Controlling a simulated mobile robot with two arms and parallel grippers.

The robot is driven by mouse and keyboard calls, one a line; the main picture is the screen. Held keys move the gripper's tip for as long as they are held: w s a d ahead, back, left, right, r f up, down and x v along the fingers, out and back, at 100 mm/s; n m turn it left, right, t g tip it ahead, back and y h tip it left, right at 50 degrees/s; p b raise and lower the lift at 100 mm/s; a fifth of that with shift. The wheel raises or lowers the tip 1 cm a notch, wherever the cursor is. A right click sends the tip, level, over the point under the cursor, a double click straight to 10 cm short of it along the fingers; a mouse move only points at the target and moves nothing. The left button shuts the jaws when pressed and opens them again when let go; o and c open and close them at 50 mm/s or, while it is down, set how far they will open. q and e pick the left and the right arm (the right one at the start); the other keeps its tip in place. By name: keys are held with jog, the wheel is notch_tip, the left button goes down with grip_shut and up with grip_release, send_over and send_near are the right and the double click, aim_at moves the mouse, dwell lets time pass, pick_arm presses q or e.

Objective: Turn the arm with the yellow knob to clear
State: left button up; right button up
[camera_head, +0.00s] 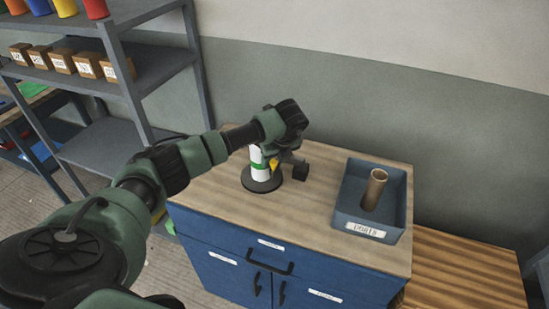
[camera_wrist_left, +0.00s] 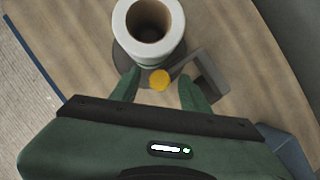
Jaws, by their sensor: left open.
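A white upright roll with a brown core (camera_wrist_left: 148,22) stands on a round dark base (camera_head: 262,185) on the cabinet top. The yellow knob (camera_wrist_left: 160,80) sits close beside the roll, and it also shows in the head view (camera_head: 274,166). A dark grey bent arm (camera_wrist_left: 210,75) lies just right of the knob in the wrist view. My left gripper (camera_wrist_left: 160,94) is open, one green finger on each side of the knob. I cannot tell whether the fingers touch it. In the head view, my left wrist hides part of the roll. My right gripper is not in view.
A blue-grey bin (camera_head: 345,205) holding a brown tube (camera_head: 374,188) stands on the right of the wooden top (camera_head: 222,190). The blue cabinet (camera_head: 230,265) is below. Grey shelves (camera_head: 150,68) with small boxes stand at left. A wall is behind.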

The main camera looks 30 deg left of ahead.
pick_arm(q)
grip_shut()
dwell(1.4)
